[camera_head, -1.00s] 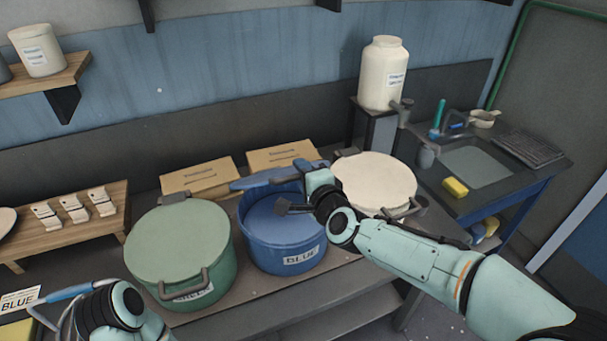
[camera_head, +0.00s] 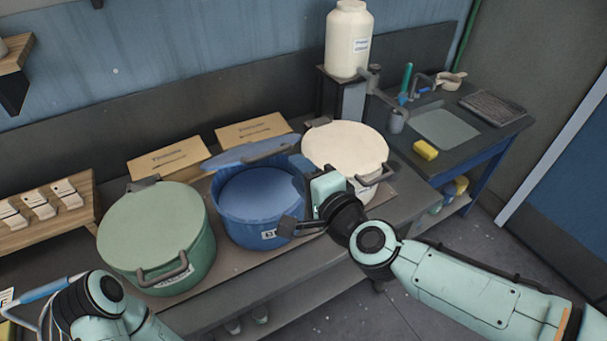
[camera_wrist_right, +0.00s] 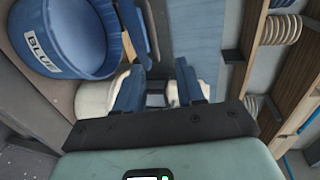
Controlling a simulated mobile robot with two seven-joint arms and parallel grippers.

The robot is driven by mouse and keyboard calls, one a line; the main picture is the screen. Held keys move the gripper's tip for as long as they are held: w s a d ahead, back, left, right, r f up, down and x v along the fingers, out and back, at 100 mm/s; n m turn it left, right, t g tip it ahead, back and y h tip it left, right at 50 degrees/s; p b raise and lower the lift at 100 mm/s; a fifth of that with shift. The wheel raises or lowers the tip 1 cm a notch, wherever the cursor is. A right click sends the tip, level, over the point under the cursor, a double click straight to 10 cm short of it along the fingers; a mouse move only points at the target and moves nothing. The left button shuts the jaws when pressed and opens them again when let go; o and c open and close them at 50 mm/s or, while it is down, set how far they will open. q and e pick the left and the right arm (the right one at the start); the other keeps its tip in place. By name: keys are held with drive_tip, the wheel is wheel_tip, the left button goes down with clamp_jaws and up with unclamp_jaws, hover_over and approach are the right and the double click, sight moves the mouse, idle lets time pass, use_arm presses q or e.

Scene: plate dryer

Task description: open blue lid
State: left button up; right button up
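The blue bin (camera_head: 228,226) stands on the bench with its mouth uncovered and blue contents or a blue interior showing. It also shows in the right wrist view (camera_wrist_right: 92,58). My right gripper (camera_head: 294,197) is at the bin's right front rim, apart from the lid handle. In the right wrist view its two fingers (camera_wrist_right: 158,88) are spread with nothing clamped between them. My left arm is at the lower left; its fingers are not clear.
A green bin with its lid on (camera_head: 150,225) stands left of the blue bin. A white-lidded bin (camera_head: 345,148) stands right, close to my right gripper. Two cardboard boxes (camera_head: 168,160) are behind. A sink table (camera_head: 480,135) is at the right.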

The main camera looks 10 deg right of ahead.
drive_tip(key=shift+s+d+r, duration=0.1)
drive_tip(key=shift+s+d, duration=0.05)
drive_tip(key=shift+s, duration=0.3)
drive_tip(key=c, duration=0.3)
drive_tip(key=f+m+b, duration=0.3)
drive_tip(key=shift+s+d+f, duration=0.1)
drive_tip(key=shift+s+f, duration=0.15)
drive_tip(key=shift+s, duration=0.1)
clamp_jaws()
use_arm(q)
drive_tip(key=s+f+g+b, duration=0.1)
drive_tip(key=s+f+b, duration=0.45)
drive_tip(key=f, duration=0.25)
drive_tip(key=s+f+b, duration=0.4)
drive_tip(key=f+b, duration=0.2)
drive_tip(key=f, duration=0.3)
use_arm(e)
drive_tip(key=s+f+m+t, duration=0.25)
drive_tip(key=f+m, duration=0.25)
drive_tip(key=m, duration=1)
use_arm(q)
drive_tip(key=r+p, duration=0.5)
drive_tip(key=shift+w+r, duration=0.25)
drive_tip(key=shift+w, duration=0.1)
use_arm(e)
drive_tip(key=w+a+r, duration=0.3)
drive_tip(key=w, duration=0.9)
drive_tip(key=shift+a+y, duration=0.15)
drive_tip(key=shift+y, duration=0.25)
